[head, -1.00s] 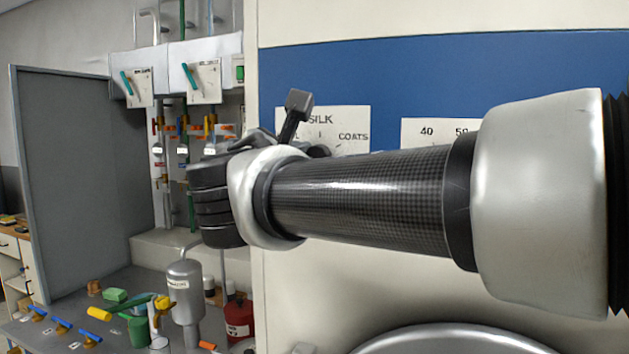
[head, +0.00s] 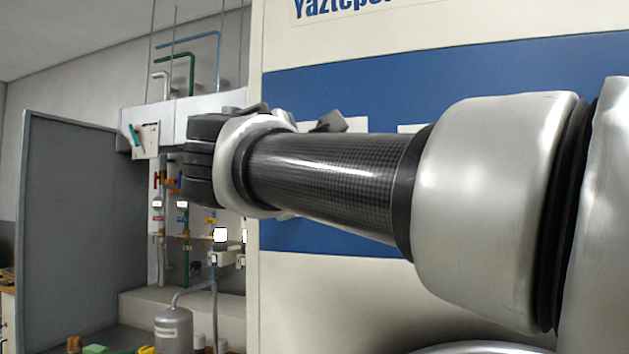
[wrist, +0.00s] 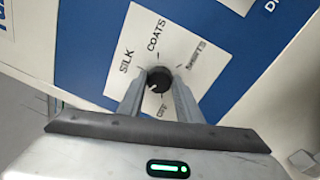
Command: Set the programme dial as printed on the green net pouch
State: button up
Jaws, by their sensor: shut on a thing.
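The black round programme dial (wrist: 158,77) sits on a white plate (wrist: 200,52) printed SILK, COATS, SHIRTS and OFF, seen tilted in the wrist view. My gripper (wrist: 159,86) has one finger on each side of the dial and is shut on it. A small light mark shows at the dial's lower left edge, between SILK and OFF as seen; its exact setting is hard to tell. In the head view my arm hides the dial and most of its plate; a dark tip of my gripper (head: 330,122) shows above the arm. I cannot make out a green net pouch.
The dial is on a white machine's blue panel (head: 450,85). A grey upright panel (head: 65,220) stands at the left. Pipes, a switch box (head: 146,140) and a grey tank (head: 173,328) stand behind my wrist. A bench edge with small items shows at the bottom left.

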dwell(0.6)
jog(key=o, duration=1)
jog(key=shift+o, duration=0.2)
